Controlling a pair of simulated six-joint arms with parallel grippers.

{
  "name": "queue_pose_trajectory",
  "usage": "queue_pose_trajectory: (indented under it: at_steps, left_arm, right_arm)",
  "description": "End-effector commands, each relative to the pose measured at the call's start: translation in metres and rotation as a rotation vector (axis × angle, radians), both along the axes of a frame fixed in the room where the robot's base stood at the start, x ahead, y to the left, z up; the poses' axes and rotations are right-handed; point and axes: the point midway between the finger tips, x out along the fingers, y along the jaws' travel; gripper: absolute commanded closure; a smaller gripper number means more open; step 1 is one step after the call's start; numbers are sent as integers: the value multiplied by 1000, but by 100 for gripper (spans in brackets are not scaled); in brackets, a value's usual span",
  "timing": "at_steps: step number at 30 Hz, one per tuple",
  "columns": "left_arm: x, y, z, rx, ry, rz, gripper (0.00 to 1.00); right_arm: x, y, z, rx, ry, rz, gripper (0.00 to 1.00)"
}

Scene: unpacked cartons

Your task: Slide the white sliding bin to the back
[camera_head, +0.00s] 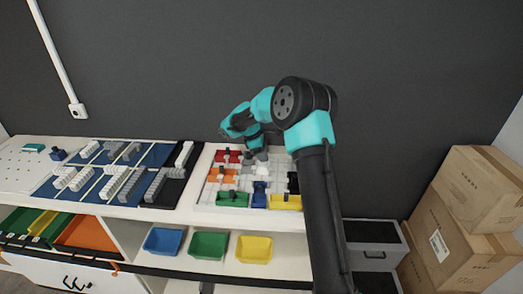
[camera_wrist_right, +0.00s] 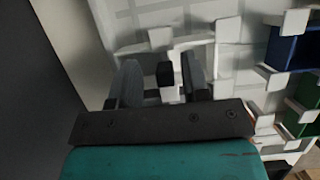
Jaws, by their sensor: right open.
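A white piece (camera_head: 262,170), which looks like the white sliding bin, sits in the middle of the white slotted board (camera_head: 207,196). My right gripper (camera_head: 259,154) is over the back part of the board, just behind the white piece. In the right wrist view its two fingers (camera_wrist_right: 163,82) are apart, with a small dark block (camera_wrist_right: 164,74) showing between them. I cannot tell whether they touch anything. White walls and tabs of the board fill much of the wrist view. My left gripper is not in view.
Red (camera_head: 228,156), orange (camera_head: 221,175), green (camera_head: 232,199), blue (camera_head: 259,195) and yellow (camera_head: 285,202) bins share the board. A blue panel with grey racks (camera_head: 112,182) is left. Cartons (camera_head: 470,195) stand right. The dark wall (camera_head: 200,60) is close behind.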

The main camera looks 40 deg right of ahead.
Motion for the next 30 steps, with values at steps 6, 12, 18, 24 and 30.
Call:
queue_pose_trajectory:
  at_steps: [6,12,18,24,30]
  left_arm:
    - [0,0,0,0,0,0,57]
    - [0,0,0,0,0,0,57]
    - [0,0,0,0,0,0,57]
    - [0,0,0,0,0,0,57]
    - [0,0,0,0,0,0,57]
  right_arm:
    - [4,4,12,-1,-2,1,57]
    - [12,13,40,0,-3,2,57]
    - [22,23,76,-1,-4,0,57]
    - [32,34,112,-1,-5,1,57]
    - [41,43,143,0,-3,0,57]
